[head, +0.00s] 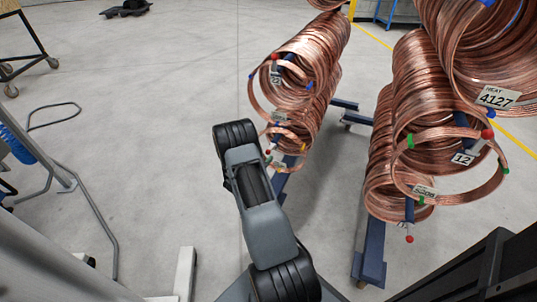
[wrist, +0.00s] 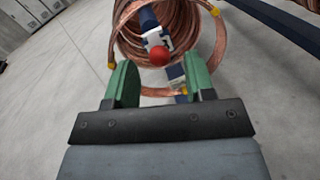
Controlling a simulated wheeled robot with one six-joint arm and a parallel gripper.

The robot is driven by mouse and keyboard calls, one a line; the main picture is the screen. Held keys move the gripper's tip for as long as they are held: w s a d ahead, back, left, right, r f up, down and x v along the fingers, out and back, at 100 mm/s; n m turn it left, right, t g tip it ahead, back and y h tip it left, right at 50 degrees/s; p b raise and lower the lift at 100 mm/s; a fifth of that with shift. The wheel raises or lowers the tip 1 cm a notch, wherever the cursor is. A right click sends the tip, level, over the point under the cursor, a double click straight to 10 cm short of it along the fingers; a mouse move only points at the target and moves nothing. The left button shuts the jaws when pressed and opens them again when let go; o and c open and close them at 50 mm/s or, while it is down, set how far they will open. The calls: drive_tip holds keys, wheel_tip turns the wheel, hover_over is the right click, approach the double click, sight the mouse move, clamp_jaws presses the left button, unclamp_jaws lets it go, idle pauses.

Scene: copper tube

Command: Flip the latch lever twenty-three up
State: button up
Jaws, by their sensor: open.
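In the wrist view my gripper (wrist: 161,80) is open, its two green fingers spread apart. A latch lever with a red ball knob (wrist: 160,55) shows between and just beyond the fingertips. The lever sits at the end of a dark blue rack arm (wrist: 148,18), with a pale plate beside it. I cannot tell from this view whether the knob touches a finger. No number twenty-three is readable. In the head view the left rack's lower lever has a red knob (head: 268,152), and its upper lever has another red knob (head: 275,57). My arm hides the gripper there.
Copper coils (head: 310,60) hang on the left rack arms, with loose loops and coloured ties around the levers. The right rack holds more coils (head: 400,110), a lever labelled 12 (head: 463,159) and a tag reading 4127 (head: 497,97). The floor (head: 170,90) left of my arm is open.

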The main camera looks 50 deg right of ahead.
sight(267, 153)
drive_tip(key=shift+w+d, duration=0.15)
drive_tip(key=shift+d, duration=0.75)
drive_tip(key=shift+w+d, duration=0.1)
drive_tip(key=shift+d, duration=0.75)
drive_tip(key=c, duration=0.9)
